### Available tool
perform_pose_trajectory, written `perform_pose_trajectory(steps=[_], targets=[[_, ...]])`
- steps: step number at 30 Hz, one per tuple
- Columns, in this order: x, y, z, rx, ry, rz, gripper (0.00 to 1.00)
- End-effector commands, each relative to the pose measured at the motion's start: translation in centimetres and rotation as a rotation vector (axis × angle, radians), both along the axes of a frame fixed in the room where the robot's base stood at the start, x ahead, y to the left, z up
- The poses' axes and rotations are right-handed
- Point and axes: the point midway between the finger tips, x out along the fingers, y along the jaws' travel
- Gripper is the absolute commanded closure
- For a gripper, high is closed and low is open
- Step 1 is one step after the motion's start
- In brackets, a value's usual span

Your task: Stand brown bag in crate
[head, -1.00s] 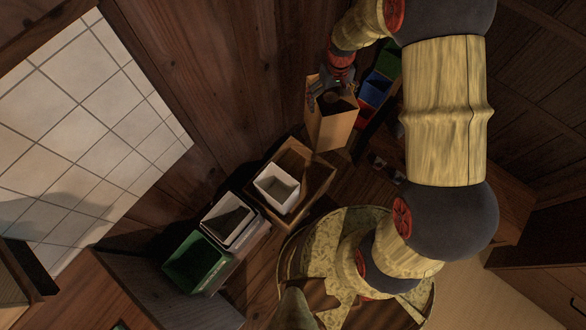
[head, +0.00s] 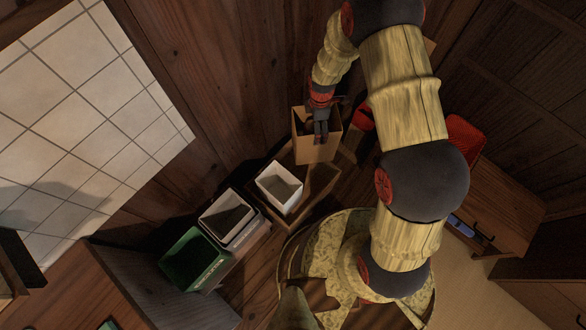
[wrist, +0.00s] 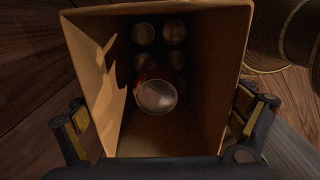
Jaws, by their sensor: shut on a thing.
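The brown bag (head: 313,152) is an open-topped paper bag, roughly upright in the head view. My gripper (head: 320,127) is shut on it near its top. In the wrist view I look down into the bag (wrist: 175,127), which has several round-topped cans or bottles inside; my gripper's (wrist: 165,115) fingers show on either side. The crate (head: 325,186) is a low brown wooden box just below the bag in the head view, with a white container (head: 279,186) in its left part. The bag hides its far right corner; I cannot tell how high the bag is above it.
A second white bin (head: 229,219) and a green bin (head: 193,262) stand left of the crate. A dark wooden wall (head: 215,75) rises behind. Red bins (head: 464,137) and a wooden cabinet (head: 480,208) are at the right.

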Motion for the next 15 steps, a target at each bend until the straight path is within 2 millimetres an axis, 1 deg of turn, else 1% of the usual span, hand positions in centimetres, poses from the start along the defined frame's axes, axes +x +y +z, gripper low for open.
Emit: perform_pose_trajectory(steps=[1, 7, 12, 15], targets=[[-0.2, 0.3, -1.0, 0.0, 0.003, 0.068, 0.59], [-1.0, 1.6, -4.0, 0.0, 0.001, 0.363, 0.59], [-1.5, 2.3, -5.9, 0.0, 0.0, 0.561, 0.59], [-1.7, 2.6, -6.6, 0.0, 0.0, 0.636, 0.59]])
